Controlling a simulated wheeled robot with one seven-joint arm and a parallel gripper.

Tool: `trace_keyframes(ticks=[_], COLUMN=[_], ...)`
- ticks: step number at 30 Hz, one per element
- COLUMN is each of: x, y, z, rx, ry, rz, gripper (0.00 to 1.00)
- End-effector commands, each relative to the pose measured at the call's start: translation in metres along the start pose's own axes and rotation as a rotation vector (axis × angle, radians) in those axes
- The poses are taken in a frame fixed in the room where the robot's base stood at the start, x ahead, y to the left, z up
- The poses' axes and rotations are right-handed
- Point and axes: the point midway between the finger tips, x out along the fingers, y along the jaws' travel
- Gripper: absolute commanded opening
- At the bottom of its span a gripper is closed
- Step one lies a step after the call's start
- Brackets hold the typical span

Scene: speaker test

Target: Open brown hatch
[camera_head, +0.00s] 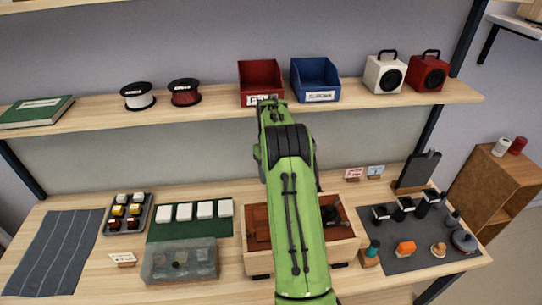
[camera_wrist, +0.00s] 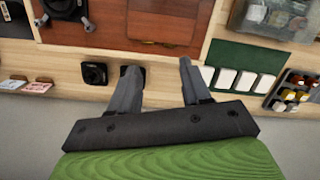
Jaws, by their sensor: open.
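A brown panel (camera_wrist: 168,20) in the wrist view lies flat in a light wooden box; I take it as the brown hatch. In the head view the panel (camera_head: 257,222) shows left of my green arm, which hides the middle of the box (camera_head: 259,262). Dark parts show in the box right of the arm. My gripper (camera_wrist: 160,72) is open in the wrist view, its two grey fingers apart and pointing toward the box edge, with nothing held between them. In the head view my arm hides the gripper.
White blocks on a green mat (camera_head: 188,230) and a clear container (camera_head: 180,261) stand left of the box. A dark mat (camera_head: 408,262) with several small objects lies right. Above, a shelf (camera_head: 212,112) holds red and blue bins. Small black objects (camera_wrist: 94,73) lie near my fingers.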

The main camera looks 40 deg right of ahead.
Motion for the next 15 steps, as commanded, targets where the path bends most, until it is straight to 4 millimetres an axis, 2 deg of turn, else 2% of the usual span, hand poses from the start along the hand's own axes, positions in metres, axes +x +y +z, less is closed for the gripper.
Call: trace_keyframes(ticks=[3,9,12,15], x=[-0.037,-0.092,-0.109,-0.116], y=[0.000,0.000,0.000,0.000], z=[-0.001,-0.001,0.000,0.000], rx=[0.001,0.001,0.002,0.002], ry=[0.006,0.005,0.002,0.001], rz=[0.002,0.002,0.001,0.001], gripper=[0.48,0.48,0.48,0.48])
